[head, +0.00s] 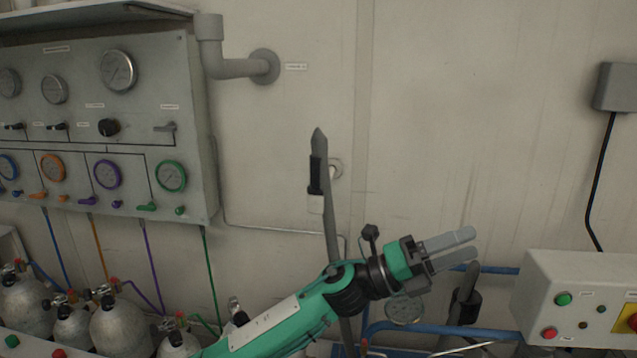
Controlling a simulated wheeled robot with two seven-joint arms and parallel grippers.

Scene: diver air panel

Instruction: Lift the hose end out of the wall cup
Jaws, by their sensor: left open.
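My left gripper (463,248) is open and empty, its two grey fingers pointing right in front of the wall. I cannot tell for sure which is the hose end or the wall cup. My right gripper is not in view.
A gauge panel (197,120) fills the upper left. Grey cylinders (122,325) stand below it. A grey elbow pipe (240,68) joins the wall. A control box (540,300) with buttons and blue pipes (430,328) are at lower right. The wall above the gripper is clear.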

